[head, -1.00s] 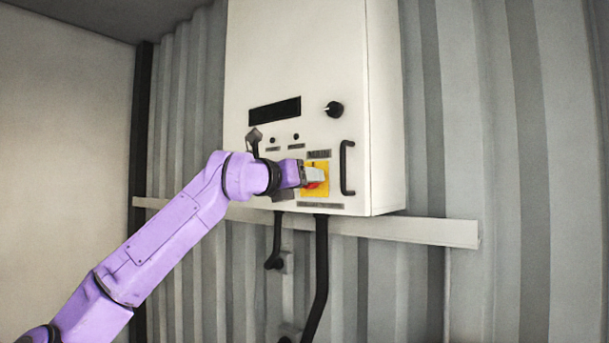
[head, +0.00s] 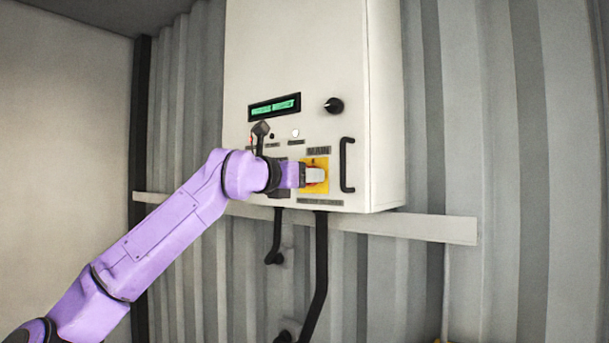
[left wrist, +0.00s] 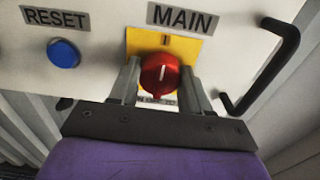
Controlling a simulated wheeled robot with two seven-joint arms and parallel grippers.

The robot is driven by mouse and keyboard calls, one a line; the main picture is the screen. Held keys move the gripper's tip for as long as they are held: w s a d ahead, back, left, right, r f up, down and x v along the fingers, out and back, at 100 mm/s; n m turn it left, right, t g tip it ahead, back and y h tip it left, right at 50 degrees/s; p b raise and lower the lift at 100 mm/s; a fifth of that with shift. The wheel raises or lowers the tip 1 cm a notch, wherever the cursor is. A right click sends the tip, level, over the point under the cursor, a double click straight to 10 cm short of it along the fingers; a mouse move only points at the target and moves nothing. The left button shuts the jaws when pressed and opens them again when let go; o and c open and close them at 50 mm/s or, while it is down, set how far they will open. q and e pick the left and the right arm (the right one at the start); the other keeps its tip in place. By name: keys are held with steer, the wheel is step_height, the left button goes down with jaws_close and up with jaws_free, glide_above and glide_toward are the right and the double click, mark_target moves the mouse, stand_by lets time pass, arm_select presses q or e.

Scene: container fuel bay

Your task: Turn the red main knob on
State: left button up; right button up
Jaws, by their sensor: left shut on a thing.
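The red main knob (left wrist: 160,75) sits on a yellow plate (left wrist: 190,46) under the MAIN label, in the left wrist view. Its white mark points up toward the "I" on the plate. My left gripper (left wrist: 160,82) is shut on the knob, one finger on each side. In the head view, my left gripper (head: 312,175) covers most of the knob, and the yellow plate (head: 318,162) shows around it. The display (head: 274,107) on the white cabinet is lit green. My right gripper is not in view.
The white cabinet (head: 300,60) hangs on a corrugated wall above a pale rail (head: 430,227). A black handle (head: 346,165) stands just right of the knob. A black dial (head: 334,105) is above. A blue RESET button (left wrist: 63,53) is left of the knob.

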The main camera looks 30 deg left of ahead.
arm_select(q)
steer(key=o, duration=0.9)
steer(key=shift+s+r, duration=0.1)
steer(key=shift+r, duration=0.15)
steer(key=shift+o, duration=0.8)
steer(key=shift+f, duration=0.15)
steer(key=shift+s, duration=0.1)
steer(key=s+b, duration=0.5)
steer(key=s, duration=0.5)
steer(key=shift+s+a, duration=0.15)
steer(key=shift+a, duration=0.3)
steer(key=shift+a, duration=0.15)
